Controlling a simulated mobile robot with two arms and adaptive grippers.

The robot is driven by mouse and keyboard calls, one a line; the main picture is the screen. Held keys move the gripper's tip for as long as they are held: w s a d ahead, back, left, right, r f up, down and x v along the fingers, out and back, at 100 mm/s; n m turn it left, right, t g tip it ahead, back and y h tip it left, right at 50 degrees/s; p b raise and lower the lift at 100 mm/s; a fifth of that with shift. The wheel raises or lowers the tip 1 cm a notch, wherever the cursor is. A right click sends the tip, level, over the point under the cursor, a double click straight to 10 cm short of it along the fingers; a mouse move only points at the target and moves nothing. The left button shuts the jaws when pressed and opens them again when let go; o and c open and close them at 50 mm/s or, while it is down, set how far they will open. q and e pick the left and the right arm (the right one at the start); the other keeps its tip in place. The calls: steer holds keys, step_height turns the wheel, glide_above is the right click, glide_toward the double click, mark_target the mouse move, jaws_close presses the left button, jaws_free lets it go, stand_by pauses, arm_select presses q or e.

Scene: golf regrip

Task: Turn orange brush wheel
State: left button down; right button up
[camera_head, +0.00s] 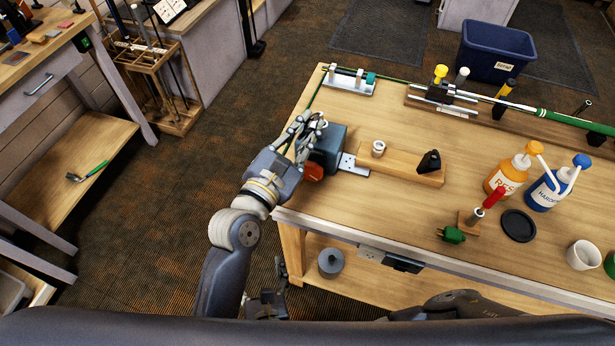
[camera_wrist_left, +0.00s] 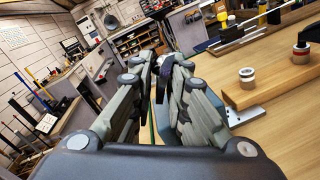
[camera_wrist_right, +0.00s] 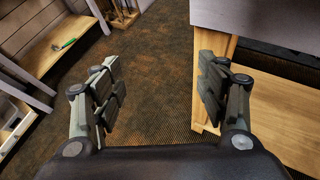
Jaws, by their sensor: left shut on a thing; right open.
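An orange-red round part (camera_head: 314,172), which looks like the brush wheel, shows at the lower left of a dark teal box (camera_head: 329,146) on the bench's left edge. My left gripper (camera_head: 308,127) is at the upper left of this box, above the orange part. In the left wrist view its fingers (camera_wrist_left: 164,68) are closed together with a small dark thing at their tips; I cannot tell what it is. The orange part does not show there. My right gripper (camera_wrist_right: 160,90) is open and empty, low beside the bench's front left leg (camera_wrist_right: 207,85).
A wooden block (camera_head: 402,165) with a white ring and a black clamp lies right of the box. A golf club with a green grip (camera_head: 570,121) lies along the back. An orange bottle (camera_head: 508,176) and a blue bottle (camera_head: 547,190) stand at right.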

mark_target(310, 174)
steer(key=w+d+r+m+t+h, duration=0.2)
steer(key=r, duration=0.2)
steer(key=w+d+r+m+t+h, duration=0.2)
steer(key=w+d+r+h, duration=0.1)
steer(key=r, duration=0.2)
steer(key=w+d+r+m+t+h, duration=0.2)
steer(key=w+d+r+h, duration=0.1)
steer(key=r, duration=0.2)
steer(key=shift+w+r, duration=0.15)
steer(key=shift+r, duration=0.1)
steer(key=shift+w+d+m+g+h, duration=0.2)
steer(key=shift+w+h, duration=0.15)
steer(key=shift+w, duration=0.15)
steer(key=shift+w+d+m+g+h, duration=0.1)
steer(key=shift+w+g+h, duration=0.1)
steer(key=shift+w+h, duration=0.2)
steer(key=shift+x, duration=3.55)
steer(key=c, duration=1.1)
